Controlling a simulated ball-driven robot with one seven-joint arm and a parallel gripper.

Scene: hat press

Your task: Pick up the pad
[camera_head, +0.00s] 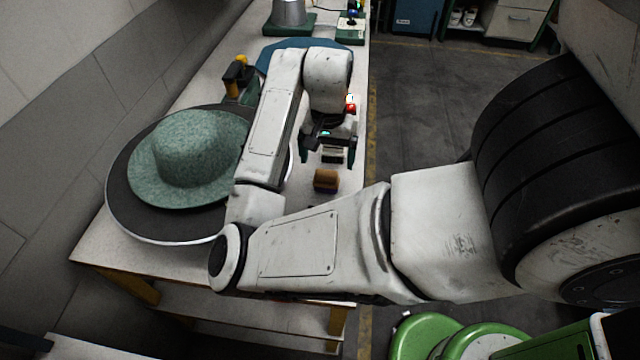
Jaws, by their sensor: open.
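The pad appears to be the small brown block (325,180) with a darker front side, lying on the white table near its right edge. My gripper (327,160) is open, with its two dark fingers spread apart. It is just beyond the block in the picture, and no contact between them shows. I cannot tell how high the fingertips are above the table. Nothing is seen held between the fingers.
A green felt hat (190,150) sits on a round dark plate (125,205) left of my arm. A small green tool with a yellow knob (241,62) stands behind it. A metal piece on a green base (290,22) stands at the table's far end. My arm hides part of the table (190,262).

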